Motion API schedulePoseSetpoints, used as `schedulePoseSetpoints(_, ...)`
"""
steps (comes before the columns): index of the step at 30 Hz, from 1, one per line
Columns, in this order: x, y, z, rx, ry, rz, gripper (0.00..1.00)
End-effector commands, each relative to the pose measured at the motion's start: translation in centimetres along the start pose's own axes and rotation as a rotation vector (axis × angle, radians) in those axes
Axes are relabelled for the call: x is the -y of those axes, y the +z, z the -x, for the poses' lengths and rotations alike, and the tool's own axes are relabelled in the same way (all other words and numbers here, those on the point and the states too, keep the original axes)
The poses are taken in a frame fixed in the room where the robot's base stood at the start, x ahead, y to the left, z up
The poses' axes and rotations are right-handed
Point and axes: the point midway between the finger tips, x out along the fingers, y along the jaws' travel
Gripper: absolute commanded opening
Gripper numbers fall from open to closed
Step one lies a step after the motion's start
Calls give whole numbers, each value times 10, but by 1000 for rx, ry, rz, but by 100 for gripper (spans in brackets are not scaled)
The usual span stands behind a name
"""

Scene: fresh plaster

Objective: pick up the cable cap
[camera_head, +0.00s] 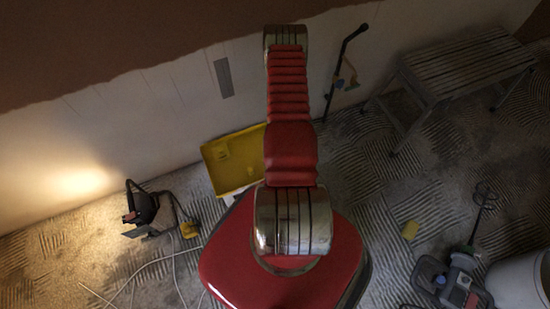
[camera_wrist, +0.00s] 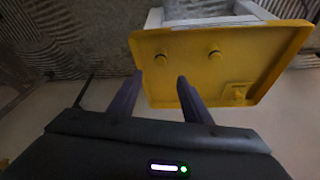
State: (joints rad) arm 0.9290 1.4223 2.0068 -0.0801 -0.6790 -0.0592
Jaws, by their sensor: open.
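A yellow board or tray (camera_head: 247,181) stands behind my arm in the head view and fills the upper right of the wrist view (camera_wrist: 190,88). A small raised yellow piece (camera_wrist: 238,92) lies near one corner of it, also visible in the head view (camera_head: 222,150). Two small round yellow knobs (camera_wrist: 214,54) stand out from the same surface. I cannot tell which of these, if any, is the cable cap. My gripper (camera_wrist: 160,78) is open, with nothing visible between its fingers, which overlap the tray's near left edge in the wrist view. The arm hides my gripper in the head view.
A black work lamp (camera_head: 142,205) and loose cables stand at left. A slatted bench (camera_head: 465,68) is at upper right. Bare floor lies between.

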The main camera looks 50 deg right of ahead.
Motion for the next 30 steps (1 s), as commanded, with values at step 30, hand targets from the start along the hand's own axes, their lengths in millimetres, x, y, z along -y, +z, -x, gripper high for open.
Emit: schedulePoseSetpoints(30,0,0,-86,1,0,0,44)
